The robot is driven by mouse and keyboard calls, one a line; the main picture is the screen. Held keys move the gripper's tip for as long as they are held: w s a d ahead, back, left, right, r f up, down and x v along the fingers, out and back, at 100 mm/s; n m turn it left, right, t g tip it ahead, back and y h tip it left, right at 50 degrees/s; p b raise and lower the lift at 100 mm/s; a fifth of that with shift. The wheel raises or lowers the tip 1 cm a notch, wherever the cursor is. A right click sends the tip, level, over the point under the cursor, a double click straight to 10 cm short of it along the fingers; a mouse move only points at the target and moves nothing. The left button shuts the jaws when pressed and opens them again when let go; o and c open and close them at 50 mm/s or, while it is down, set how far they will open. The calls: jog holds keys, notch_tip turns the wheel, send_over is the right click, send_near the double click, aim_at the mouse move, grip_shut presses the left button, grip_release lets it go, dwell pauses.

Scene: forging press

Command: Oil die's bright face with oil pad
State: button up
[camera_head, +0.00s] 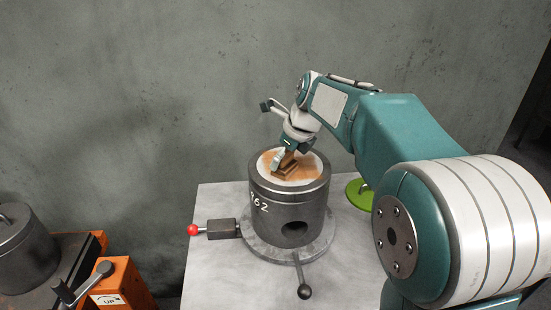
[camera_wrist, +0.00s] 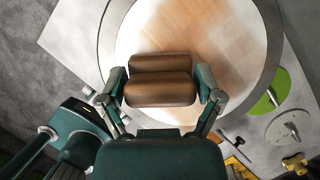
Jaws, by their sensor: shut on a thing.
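The die (camera_head: 285,212) is a dark upright cylinder marked 962 on a round turntable base. Its bright face (camera_head: 313,172) points up and carries a broad brown-orange film, with a pale rim left around it. In the wrist view the face (camera_wrist: 250,45) shows brownish streaks in the middle and upper right, paler at the left. My gripper (camera_wrist: 160,90) is shut on the brown oil pad (camera_wrist: 160,88), one finger at each end. The pad (camera_head: 288,164) is over the middle of the face and looks to be on it; exact contact is hidden.
The die stands on a grey table (camera_head: 215,275). A red-knobbed lever (camera_head: 192,230) sticks out left and a black-knobbed handle (camera_head: 304,291) in front. A green disc (camera_head: 359,195) lies behind right. An orange unit (camera_head: 120,285) with a lever is at lower left.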

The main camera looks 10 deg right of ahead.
aim_at(298, 168)
jog(key=shift+d+f, duration=0.15)
jog(key=shift+d, duration=2.4)
